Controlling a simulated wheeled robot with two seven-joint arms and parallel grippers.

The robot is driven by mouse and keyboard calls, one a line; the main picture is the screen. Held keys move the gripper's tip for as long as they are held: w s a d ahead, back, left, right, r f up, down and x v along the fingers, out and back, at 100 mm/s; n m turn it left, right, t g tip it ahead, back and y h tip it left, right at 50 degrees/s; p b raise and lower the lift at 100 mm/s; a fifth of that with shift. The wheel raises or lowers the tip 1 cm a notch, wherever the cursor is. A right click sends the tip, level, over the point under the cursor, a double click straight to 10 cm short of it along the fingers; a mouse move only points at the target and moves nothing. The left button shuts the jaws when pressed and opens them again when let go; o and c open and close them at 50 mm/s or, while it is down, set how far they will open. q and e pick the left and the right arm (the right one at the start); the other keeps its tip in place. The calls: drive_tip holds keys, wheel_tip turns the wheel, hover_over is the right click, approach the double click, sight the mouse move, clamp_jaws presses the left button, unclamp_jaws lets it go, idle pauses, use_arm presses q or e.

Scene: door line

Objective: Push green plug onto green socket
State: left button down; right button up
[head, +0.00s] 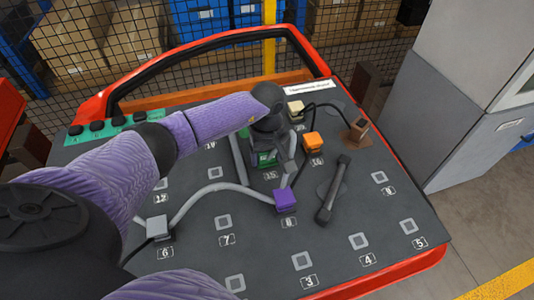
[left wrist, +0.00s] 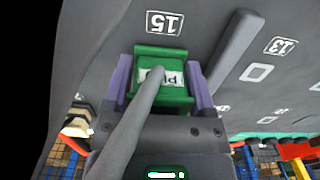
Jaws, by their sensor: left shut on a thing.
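The green plug (left wrist: 175,98) is between the two purple fingers of my left gripper (left wrist: 158,70) in the left wrist view, and the gripper is shut on it. It has a white label, partly covered by a grey cable running across it. In the head view the green plug (head: 265,158) shows low under my dark left gripper (head: 270,148), just above the number 15 on the board. A separate green socket cannot be made out; whether the plug touches one or the board is hidden. My right gripper is not in view.
The dark board (head: 195,262) carries numbered square sockets. A purple plug (head: 286,199), an orange plug (head: 312,139), a white plug (head: 157,226) and a cream plug (head: 296,108) sit around with cables. The front right is clear.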

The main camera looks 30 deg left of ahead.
use_arm(q)
drive_tip(key=shift+r+p, duration=0.5)
drive_tip(key=shift+r, duration=0.2)
wheel_tip(320, 180, up, 6)
drive_tip(key=p, duration=0.4)
drive_tip(key=shift+f, duration=0.15)
drive_tip(key=shift+w+a+f+b, duration=0.1)
drive_tip(key=shift+a+f+b, duration=0.05)
drive_tip(key=shift+b, duration=0.3)
drive_tip(key=w+a+b, duration=0.2)
drive_tip(key=a+b, duration=0.1)
drive_tip(key=b, duration=0.1)
drive_tip(key=shift+w, duration=0.2)
